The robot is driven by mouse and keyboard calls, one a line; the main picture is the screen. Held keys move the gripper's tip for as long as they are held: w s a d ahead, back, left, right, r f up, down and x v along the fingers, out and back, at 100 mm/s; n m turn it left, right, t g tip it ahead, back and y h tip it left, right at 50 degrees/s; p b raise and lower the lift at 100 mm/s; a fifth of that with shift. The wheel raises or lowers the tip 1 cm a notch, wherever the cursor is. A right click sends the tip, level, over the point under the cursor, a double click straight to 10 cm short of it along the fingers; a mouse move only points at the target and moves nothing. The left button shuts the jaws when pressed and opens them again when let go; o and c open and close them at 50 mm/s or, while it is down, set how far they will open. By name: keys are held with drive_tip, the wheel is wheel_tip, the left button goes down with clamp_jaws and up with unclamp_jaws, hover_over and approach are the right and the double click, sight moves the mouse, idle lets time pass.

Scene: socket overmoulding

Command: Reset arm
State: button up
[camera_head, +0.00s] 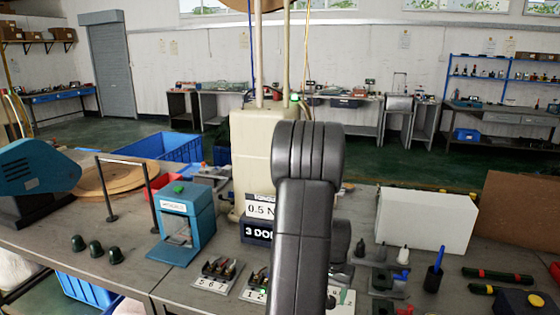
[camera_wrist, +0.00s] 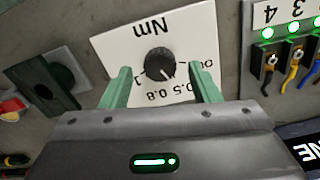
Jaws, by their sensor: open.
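A black dial knob (camera_wrist: 160,63) on a white plate marked "Nm" (camera_wrist: 120,45) lies ahead of the fingers. I cannot tell the height of the fingers above the plate. In the head view my dark grey arm (camera_head: 303,220) stands in the middle and hides my gripper and most of the dial plate. Part of a white numbered plate (camera_head: 343,300) shows at the arm's right.
Right of the dial, a panel has lit green lamps (camera_wrist: 296,27) and coloured wires. A dark green block (camera_wrist: 42,82) lies at left. In the head view, a blue press (camera_head: 185,220), green domes (camera_head: 96,249), a beige machine (camera_head: 255,150) and a white box (camera_head: 425,220) stand around my arm.

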wheel_tip(320, 180, up, 12)
wheel_tip(320, 180, down, 14)
drive_tip(key=shift+r, duration=0.15)
drive_tip(key=n+p, duration=0.1)
drive_tip(key=n, duration=0.1)
drive_tip(key=shift+r+n, duration=0.15)
drive_tip(key=shift+n, duration=0.15)
drive_tip(key=n+p, duration=0.2)
drive_tip(key=n, duration=0.4)
drive_tip(key=shift+p, duration=0.35)
wheel_tip(320, 180, up, 13)
drive_tip(key=shift+b, duration=0.35)
drive_tip(key=shift+s, duration=0.1)
